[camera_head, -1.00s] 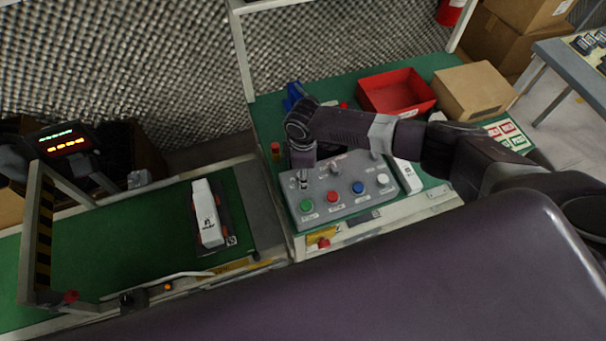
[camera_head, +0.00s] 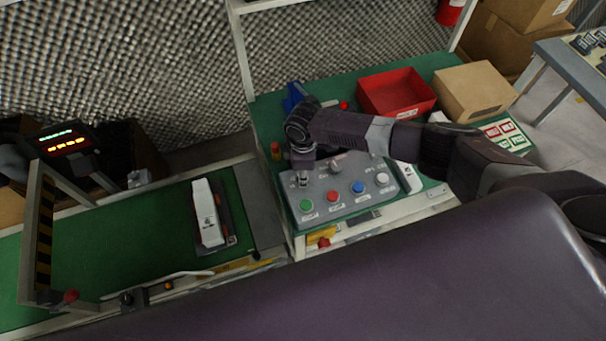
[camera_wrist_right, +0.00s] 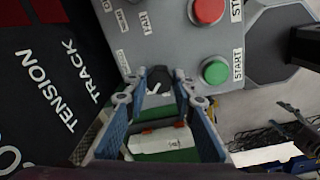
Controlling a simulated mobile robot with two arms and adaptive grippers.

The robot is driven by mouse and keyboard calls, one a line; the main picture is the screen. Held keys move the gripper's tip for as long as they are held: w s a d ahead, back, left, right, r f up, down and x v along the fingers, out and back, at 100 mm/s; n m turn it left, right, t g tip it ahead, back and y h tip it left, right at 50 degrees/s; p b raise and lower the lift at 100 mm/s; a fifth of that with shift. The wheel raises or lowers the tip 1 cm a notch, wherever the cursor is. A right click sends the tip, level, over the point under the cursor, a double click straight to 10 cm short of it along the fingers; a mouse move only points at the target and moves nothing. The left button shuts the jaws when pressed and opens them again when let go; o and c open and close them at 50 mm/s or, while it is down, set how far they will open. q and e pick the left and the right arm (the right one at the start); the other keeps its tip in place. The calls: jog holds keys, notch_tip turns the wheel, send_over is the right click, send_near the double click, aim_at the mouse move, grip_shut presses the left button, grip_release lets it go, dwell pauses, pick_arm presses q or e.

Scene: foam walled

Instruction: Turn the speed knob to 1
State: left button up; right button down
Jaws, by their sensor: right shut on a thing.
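The grey control panel (camera_head: 330,207) sits at the front of the green-topped bench. My right gripper (camera_head: 302,184) points down at the panel's left end, above the green button. In the right wrist view, my right gripper (camera_wrist_right: 157,82) is shut on a small dark knob (camera_wrist_right: 156,74) with a white mark. I take this for the speed knob, but its label is hidden and its setting cannot be read. Another knob (camera_head: 335,168) is on the panel further right. My left gripper is not in view.
The panel also carries a green button (camera_head: 306,205), a red button (camera_head: 333,197), a blue button (camera_head: 358,187) and a white button (camera_head: 382,179). A red bin (camera_head: 381,107) and cardboard box (camera_head: 474,94) stand behind. A conveyor (camera_head: 110,240) with a white item (camera_head: 208,212) lies left.

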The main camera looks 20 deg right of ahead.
jog(key=m+p, duration=0.2)
jog(key=m, duration=0.2)
jog(key=shift+s+r+p, duration=0.1)
jog(key=shift+p, duration=0.3)
jog(key=shift+m+p, duration=0.95)
jog(key=shift+m, duration=1.45)
jog(key=c, duration=1.6)
grip_release()
